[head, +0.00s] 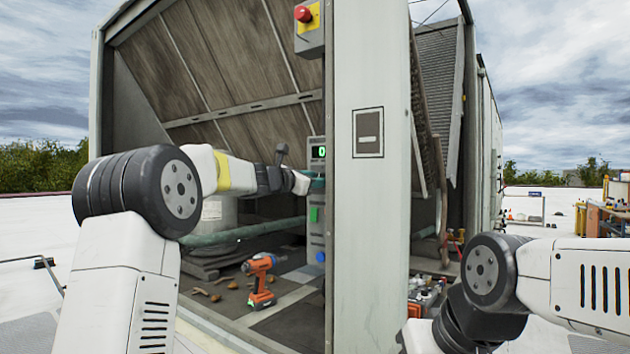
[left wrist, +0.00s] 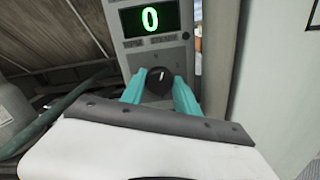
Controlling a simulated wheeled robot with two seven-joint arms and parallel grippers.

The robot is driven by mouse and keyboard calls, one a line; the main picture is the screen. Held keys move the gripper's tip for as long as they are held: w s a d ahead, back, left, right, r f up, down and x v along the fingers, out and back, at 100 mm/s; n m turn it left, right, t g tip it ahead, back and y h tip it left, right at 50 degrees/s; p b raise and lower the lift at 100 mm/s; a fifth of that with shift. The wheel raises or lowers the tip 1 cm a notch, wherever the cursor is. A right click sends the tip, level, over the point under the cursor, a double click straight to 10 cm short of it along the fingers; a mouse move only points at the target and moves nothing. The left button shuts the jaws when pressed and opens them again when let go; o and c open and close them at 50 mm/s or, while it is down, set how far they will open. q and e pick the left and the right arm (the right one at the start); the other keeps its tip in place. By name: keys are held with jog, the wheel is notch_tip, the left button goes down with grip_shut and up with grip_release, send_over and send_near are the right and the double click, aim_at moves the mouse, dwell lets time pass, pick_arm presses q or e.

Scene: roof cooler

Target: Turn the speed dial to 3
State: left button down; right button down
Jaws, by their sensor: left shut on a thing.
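The speed dial (left wrist: 159,80) is a black round knob on a grey control panel (left wrist: 186,62), below a green display (left wrist: 150,18) that reads 0. In the left wrist view the teal fingers of my left gripper (left wrist: 159,92) are on both sides of the dial, shut on it. In the head view my left gripper (head: 314,182) reaches the panel's edge, and the dial is hidden there. The display also shows in the head view (head: 319,152). My right arm is at the lower right; its gripper fingers are not visible.
A red emergency button (head: 303,14) on a yellow plate is above the panel. A green button (head: 314,215) and a blue button (head: 320,257) are lower on it. A white post (head: 368,220) stands right of the panel. An orange drill (head: 261,279) stands on the cooler floor.

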pick_arm(q)
jog(key=shift+f+m, duration=0.15)
jog(key=shift+m, duration=5.1)
jog(key=shift+f+m, duration=0.2)
jog(key=shift+m, duration=5.1)
jog(key=shift+f+m, duration=0.15)
jog(key=shift+m, duration=5.1)
jog(key=c, duration=0.9)
grip_release()
